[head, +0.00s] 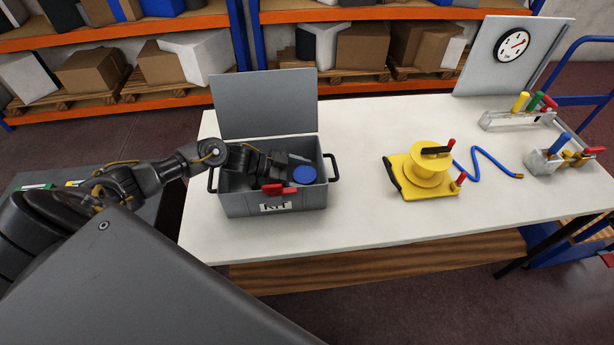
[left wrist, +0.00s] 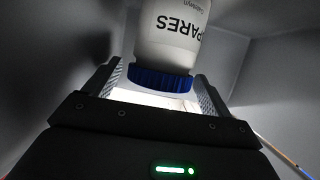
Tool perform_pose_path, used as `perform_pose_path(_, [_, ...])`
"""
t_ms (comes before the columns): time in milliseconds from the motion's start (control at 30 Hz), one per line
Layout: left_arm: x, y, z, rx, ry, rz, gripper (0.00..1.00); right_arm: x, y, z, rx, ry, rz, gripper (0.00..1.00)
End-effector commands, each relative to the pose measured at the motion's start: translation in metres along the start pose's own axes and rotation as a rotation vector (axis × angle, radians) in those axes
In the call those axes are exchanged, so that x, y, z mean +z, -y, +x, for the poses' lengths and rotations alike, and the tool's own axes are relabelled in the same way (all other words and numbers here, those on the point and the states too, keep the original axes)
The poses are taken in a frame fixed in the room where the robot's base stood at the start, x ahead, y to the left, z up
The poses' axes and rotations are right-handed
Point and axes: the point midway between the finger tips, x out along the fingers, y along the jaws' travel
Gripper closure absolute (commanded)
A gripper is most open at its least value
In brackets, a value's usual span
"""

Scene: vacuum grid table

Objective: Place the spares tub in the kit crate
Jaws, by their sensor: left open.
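The kit crate (head: 235,201) is a grey box on the white table with its lid (head: 264,105) raised at the back. The spares tub (head: 304,175) is inside it, its blue cap facing up; the crate's wall hides its lower part. In the left wrist view the white tub (left wrist: 172,40) shows upside-down lettering, with its blue cap nearest me. My left gripper (head: 292,168) reaches into the crate beside the tub. Its fingers (left wrist: 158,84) are open on either side of the cap, with gaps showing. My right gripper is not in view.
A red piece (head: 279,189) shows at the crate's front rim. A yellow reel (head: 428,170) and a blue hose (head: 480,170) lie to the right, with tool holders (head: 515,118) beyond. The table between crate and reel is clear. A gauge panel (head: 511,55) stands behind.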

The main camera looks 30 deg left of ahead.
Motion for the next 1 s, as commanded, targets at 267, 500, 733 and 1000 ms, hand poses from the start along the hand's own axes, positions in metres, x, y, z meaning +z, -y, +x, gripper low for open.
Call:
perform_pose_path(267, [0.003, 0.0, -0.044, 0.0, 0.003, 0.001, 0.16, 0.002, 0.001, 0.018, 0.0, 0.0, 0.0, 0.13])
perform_pose_path(500, [0.0, 0.0, -0.056, 0.001, 0.0, 0.0, 0.16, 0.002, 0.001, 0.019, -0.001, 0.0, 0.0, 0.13])
perform_pose_path(733, [0.0, 0.0, -0.056, 0.001, 0.0, 0.0, 0.16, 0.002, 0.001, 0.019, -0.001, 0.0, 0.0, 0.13])
perform_pose_path(1000, [-0.002, 0.0, -0.057, 0.001, 0.0, 0.0, 0.16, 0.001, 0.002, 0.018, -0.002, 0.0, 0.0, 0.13])
